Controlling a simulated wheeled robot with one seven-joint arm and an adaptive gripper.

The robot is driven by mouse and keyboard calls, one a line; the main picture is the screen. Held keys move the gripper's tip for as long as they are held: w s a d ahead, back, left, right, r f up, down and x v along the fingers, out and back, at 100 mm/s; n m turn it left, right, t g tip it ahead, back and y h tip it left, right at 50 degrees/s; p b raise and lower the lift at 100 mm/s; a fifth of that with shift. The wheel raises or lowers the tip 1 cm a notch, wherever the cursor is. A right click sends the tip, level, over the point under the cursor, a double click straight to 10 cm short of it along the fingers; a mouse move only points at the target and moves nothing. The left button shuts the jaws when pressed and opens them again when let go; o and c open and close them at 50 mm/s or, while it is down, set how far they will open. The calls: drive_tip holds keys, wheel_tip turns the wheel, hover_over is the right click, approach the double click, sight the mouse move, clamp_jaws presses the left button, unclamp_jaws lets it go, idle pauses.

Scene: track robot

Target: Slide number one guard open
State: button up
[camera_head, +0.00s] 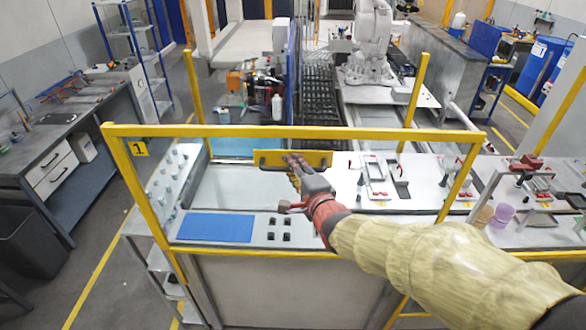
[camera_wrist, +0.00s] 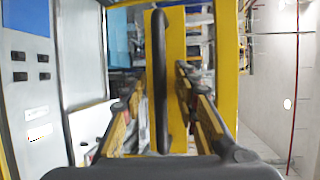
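The number one guard is a yellow-framed clear panel (camera_head: 290,131) with a yellow plate marked 1 (camera_head: 140,148) at its left. A yellow plate (camera_head: 270,159) with a black bar handle sits low in the frame; this plate also shows in the wrist view (camera_wrist: 185,20). My gripper (camera_head: 293,160) is in front of this plate and hides part of the handle. In the wrist view the black handle (camera_wrist: 160,75) runs upright between my gripper's two fingers (camera_wrist: 158,82). The fingers are spread, with gaps seen on both sides of the handle.
Behind the frame is a white worktop with a blue pad (camera_head: 215,228) and black buttons (camera_head: 280,229). A grey workbench (camera_head: 50,140) stands at the left. A white robot arm (camera_head: 370,45) stands farther back. More fixtures lie on the worktop to the right.

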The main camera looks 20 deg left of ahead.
drive_tip(key=shift+c, duration=0.4)
clamp_jaws()
idle(0.4)
